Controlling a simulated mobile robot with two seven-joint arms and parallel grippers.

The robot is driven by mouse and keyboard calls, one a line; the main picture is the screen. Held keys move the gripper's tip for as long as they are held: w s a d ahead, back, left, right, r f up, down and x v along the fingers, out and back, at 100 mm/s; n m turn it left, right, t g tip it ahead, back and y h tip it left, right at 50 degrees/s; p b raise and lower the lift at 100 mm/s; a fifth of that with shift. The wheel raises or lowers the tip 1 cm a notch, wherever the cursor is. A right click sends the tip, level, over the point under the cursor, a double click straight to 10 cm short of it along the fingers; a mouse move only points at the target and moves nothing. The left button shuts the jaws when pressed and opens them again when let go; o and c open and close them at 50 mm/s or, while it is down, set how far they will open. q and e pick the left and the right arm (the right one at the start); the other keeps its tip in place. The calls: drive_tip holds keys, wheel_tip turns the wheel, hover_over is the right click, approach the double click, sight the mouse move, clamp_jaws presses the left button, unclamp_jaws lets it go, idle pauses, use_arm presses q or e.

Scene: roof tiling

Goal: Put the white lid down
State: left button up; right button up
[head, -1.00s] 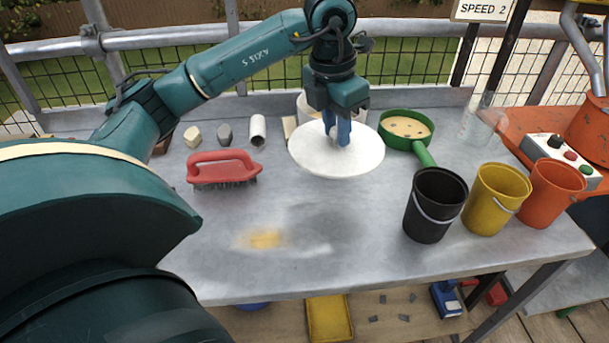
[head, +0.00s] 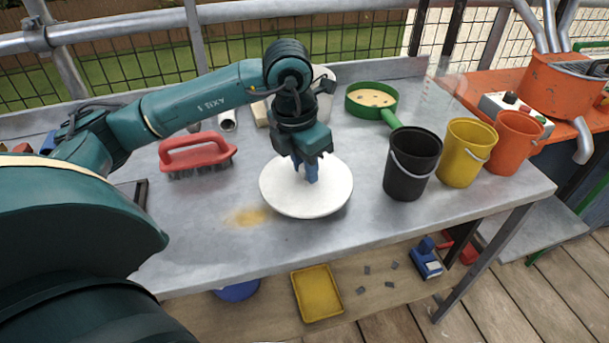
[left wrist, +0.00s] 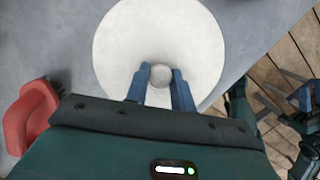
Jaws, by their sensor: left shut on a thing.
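The white lid (head: 329,200) is a round disc low over the front middle of the grey table; I cannot tell whether it touches the surface. My left gripper (head: 307,178) comes down from above and is shut on the lid's knob. In the left wrist view the lid (left wrist: 200,50) fills the upper middle. There the blue fingers of my left gripper (left wrist: 158,95) stand either side of its round knob (left wrist: 160,76). A white tub (head: 323,95) stands behind my left arm and is partly hidden.
A red brush (head: 196,152) lies left of the lid. Black (head: 411,165), yellow (head: 466,152) and orange (head: 514,143) buckets stand to the right. A green sieve (head: 372,99) is behind. The table's front edge (head: 270,272) is near the lid; bare table lies to the left.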

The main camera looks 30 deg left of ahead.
use_arm(q)
wheel_tip(320, 180, down, 3)
drive_tip(key=shift+r, duration=0.15)
use_arm(e)
drive_tip(key=shift+s+d+f, duration=0.1)
drive_tip(key=shift+s+f, duration=0.05)
drive_tip(key=shift+s, duration=0.1)
use_arm(q)
drive_tip(key=shift+b, duration=0.3)
drive_tip(key=o, duration=1)
use_arm(e)
drive_tip(key=shift+r, duration=0.2)
